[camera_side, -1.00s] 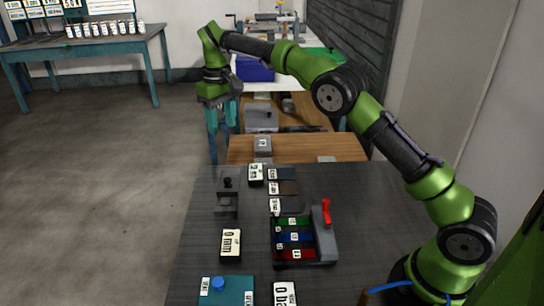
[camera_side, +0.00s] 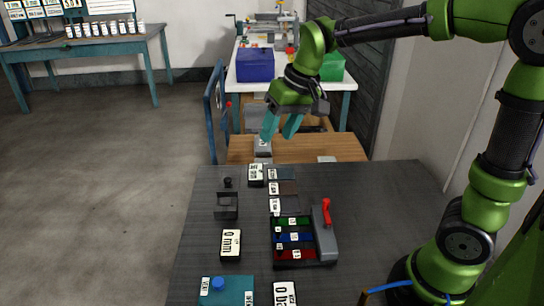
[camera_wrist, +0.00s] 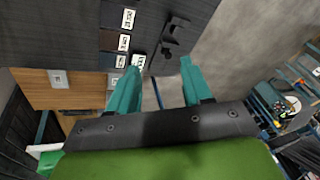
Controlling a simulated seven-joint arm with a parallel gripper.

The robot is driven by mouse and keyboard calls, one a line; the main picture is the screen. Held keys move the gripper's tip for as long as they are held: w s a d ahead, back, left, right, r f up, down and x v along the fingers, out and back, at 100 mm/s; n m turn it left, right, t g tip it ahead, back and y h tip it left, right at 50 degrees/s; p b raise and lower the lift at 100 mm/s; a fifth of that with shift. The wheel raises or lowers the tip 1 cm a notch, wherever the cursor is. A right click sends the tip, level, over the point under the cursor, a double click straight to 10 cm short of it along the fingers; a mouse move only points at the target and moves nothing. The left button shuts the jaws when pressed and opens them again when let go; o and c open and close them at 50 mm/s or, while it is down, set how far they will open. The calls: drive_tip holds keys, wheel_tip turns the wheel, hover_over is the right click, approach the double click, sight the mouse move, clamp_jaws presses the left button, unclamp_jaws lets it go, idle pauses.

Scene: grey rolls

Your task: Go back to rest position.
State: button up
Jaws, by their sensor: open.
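My gripper (camera_side: 281,127) has two teal fingers and hangs in the air near the far edge of the dark table (camera_side: 375,195). Its fingers are apart with nothing between them. In the wrist view my gripper (camera_wrist: 164,85) also shows empty, with the dark table beyond it. My green and black arm reaches in from the right.
On the dark table are a tray with green, blue and red slots and a red lever (camera_side: 326,213), a grey holder (camera_side: 227,206), a teal box with a blue knob (camera_side: 226,290) and several white labels. A wooden surface (camera_side: 320,148) lies behind.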

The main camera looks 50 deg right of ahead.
drive_tip(key=s+t, duration=0.3)
drive_tip(key=s, duration=1.1)
drive_tip(key=shift+s+r+m+t, duration=0.15)
drive_tip(key=shift+s+m+t, duration=0.15)
drive_tip(key=shift+s+m, duration=0.1)
